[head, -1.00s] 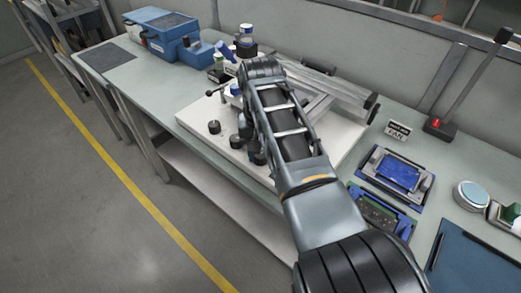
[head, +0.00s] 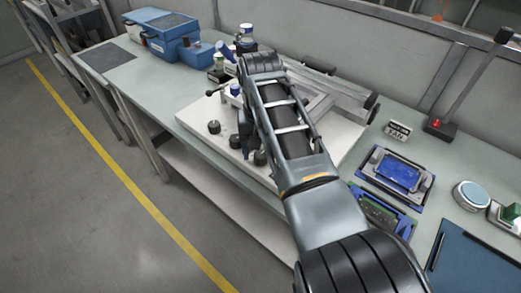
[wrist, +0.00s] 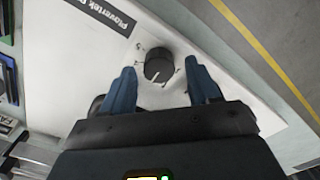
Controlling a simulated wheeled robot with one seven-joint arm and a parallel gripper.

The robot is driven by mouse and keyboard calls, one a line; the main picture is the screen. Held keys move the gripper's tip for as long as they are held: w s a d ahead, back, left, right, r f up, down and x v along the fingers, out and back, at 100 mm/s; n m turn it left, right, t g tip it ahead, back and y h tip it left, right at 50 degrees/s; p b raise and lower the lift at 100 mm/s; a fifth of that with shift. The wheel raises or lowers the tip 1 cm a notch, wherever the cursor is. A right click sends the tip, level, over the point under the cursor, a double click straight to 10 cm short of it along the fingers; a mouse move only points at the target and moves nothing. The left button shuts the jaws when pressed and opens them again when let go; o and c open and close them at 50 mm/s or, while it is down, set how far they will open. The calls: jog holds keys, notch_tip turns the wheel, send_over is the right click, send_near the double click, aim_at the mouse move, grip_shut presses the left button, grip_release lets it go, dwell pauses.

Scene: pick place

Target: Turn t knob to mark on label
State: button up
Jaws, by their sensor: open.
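In the wrist view a round black knob (wrist: 158,65) with a pale pointer line sits on a white panel (wrist: 70,75), with small marks printed around it. My gripper (wrist: 160,67) is open, its two blue fingers on either side of the knob in the picture. Gaps show between the fingers and the knob; how far down the fingertips reach is unclear. In the head view several dark knobs, one of them at the left (head: 214,127), stand along the front of the white base (head: 190,116). My arm hides much of my gripper (head: 244,140) there.
A dark label (wrist: 100,12) reading "Plovertek" lies on the panel. Another dark round part (wrist: 97,105) is partly hidden beside the left finger. A blue case (head: 165,30) stands at the bench's far end; blue trays (head: 398,173) lie to the right.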

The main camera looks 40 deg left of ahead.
aim_at(260, 153)
notch_tip(260, 153, up, 7)
jog(key=shift+f, duration=0.1)
jog(key=shift+s, duration=0.1)
dwell(0.6)
